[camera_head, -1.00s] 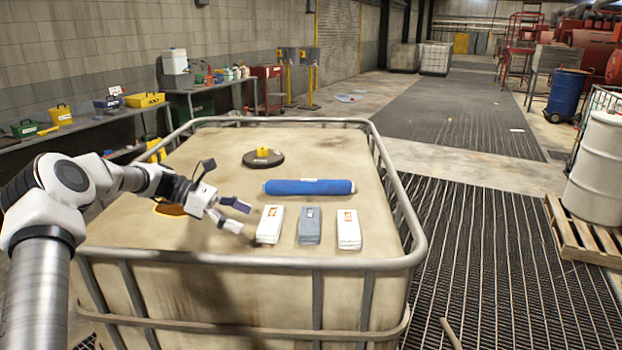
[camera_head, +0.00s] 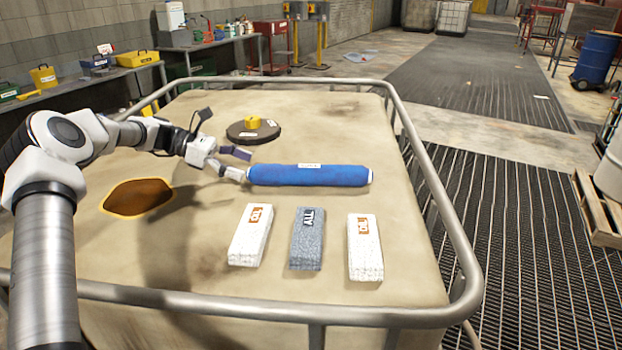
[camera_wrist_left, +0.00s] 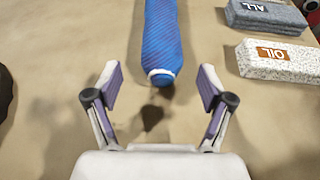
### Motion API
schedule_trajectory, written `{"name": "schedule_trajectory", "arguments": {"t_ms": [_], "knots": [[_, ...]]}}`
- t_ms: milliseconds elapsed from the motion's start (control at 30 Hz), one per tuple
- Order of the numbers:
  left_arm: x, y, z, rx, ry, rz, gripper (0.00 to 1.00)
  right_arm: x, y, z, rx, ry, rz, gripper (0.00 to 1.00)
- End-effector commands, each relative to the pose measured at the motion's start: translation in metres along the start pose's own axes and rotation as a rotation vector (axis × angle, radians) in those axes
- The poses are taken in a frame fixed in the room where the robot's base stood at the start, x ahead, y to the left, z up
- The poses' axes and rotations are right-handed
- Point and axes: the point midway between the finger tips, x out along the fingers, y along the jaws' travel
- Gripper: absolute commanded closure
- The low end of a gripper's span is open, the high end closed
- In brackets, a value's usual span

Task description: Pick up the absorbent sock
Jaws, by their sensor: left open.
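The absorbent sock (camera_head: 310,175) is a blue roll with a white label, lying crosswise on top of the tan tank (camera_head: 400,280). In the left wrist view the sock (camera_wrist_left: 163,40) points toward me, its white-capped near end just beyond and between the open fingers. My left gripper (camera_head: 240,164) is open and empty at the sock's left end in the head view. In the wrist view the gripper (camera_wrist_left: 160,88) has one finger on each side of the sock's line; I cannot tell if either touches it. My right gripper is not in view.
Two white OIL pad stacks (camera_head: 251,235) (camera_head: 365,247) and a grey ALL stack (camera_head: 307,239) lie in front of the sock. A black lid (camera_head: 253,131) with a yellow knob lies behind. A metal rail (camera_head: 440,200) borders the top.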

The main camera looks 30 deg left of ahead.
Motion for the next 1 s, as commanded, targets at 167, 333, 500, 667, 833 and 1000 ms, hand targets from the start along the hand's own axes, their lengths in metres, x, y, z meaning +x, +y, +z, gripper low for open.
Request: {"name": "schedule_trajectory", "arguments": {"t_ms": [167,333,500,667,833,1000], "knots": [[0.020,-0.001,0.000,-0.001,0.002,-0.003,0.19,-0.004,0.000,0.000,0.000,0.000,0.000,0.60],[0.044,-0.002,0.003,-0.003,0.003,-0.004,0.19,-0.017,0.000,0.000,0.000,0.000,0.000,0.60],[0.073,-0.003,0.001,-0.002,0.002,-0.003,0.19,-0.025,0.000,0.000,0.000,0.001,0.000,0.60],[0.079,-0.002,-0.001,0.000,0.001,0.000,0.19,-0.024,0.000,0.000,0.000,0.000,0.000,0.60],[0.079,-0.002,-0.001,0.000,0.001,0.000,0.47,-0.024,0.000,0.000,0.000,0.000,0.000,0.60],[0.079,-0.002,-0.001,0.000,0.001,0.000,0.78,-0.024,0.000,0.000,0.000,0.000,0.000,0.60]]}}
